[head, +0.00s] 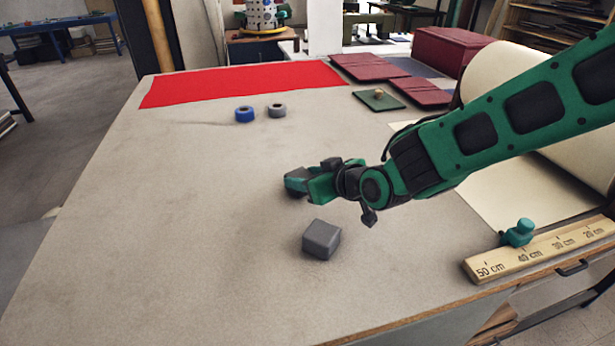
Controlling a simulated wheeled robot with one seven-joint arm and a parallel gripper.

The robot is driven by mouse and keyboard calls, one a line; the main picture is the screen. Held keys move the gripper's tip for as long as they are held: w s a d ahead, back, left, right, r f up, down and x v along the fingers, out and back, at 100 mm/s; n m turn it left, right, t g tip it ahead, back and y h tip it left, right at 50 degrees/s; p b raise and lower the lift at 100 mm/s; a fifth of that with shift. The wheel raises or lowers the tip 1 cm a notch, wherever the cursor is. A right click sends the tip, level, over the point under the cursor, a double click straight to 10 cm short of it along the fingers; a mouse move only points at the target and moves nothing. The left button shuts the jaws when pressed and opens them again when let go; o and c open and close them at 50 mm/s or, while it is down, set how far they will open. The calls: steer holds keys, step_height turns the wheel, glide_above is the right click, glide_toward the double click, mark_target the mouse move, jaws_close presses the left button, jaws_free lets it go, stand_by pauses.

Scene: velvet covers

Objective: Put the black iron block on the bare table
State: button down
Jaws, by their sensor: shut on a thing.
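My gripper (312,184) is above the middle of the grey table (180,210), reaching in from the right. It is shut on a small dark block (295,179) at its fingertips. The fingers partly hide this block; it looks dark grey to black, and I cannot make out its material. A dark grey block (322,239) stands on bare tabletop just in front of my gripper, apart from it. I cannot tell for certain which of the two is the black iron block. The gap between the held block and the tabletop is hard to judge.
A red cloth (240,84) lies along the back. A blue ring (244,114) and a grey ring (277,110) are before it. Dark red covers (370,66) and a green pad (378,101) lie back right. A wooden ruler (550,248) lies front right. The left is clear.

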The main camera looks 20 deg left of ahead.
steer(key=shift+r, duration=0.1)
steer(key=c, duration=0.9)
jaws_free()
steer(key=v, duration=1.2)
steer(key=shift+s+d, duration=0.1)
